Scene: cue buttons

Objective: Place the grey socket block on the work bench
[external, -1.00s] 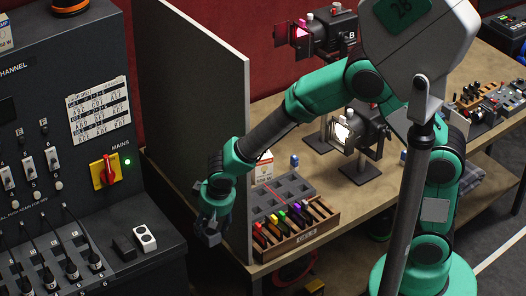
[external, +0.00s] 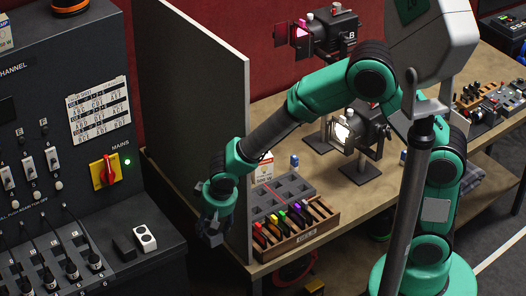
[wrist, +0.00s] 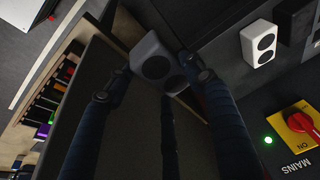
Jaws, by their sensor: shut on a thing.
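My gripper (external: 212,232) hangs low in front of the grey upright panel, above the gap between the console and the bench. In the wrist view my gripper (wrist: 150,78) is shut on the grey socket block (wrist: 155,62), a small grey block with two dark round sockets. The block's far part lies between the fingertips. In the external view it is too small and dark to tell from the fingers. The work bench (external: 385,185) has a tan wooden top and stands right of the panel.
The grey upright panel (external: 200,110) separates console and bench. A white socket block (external: 145,238) and a black block (external: 124,248) sit on the console ledge. A grey tray (external: 290,190) and a rack of coloured pieces (external: 295,235) fill the bench's near left end. Lamps stand behind.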

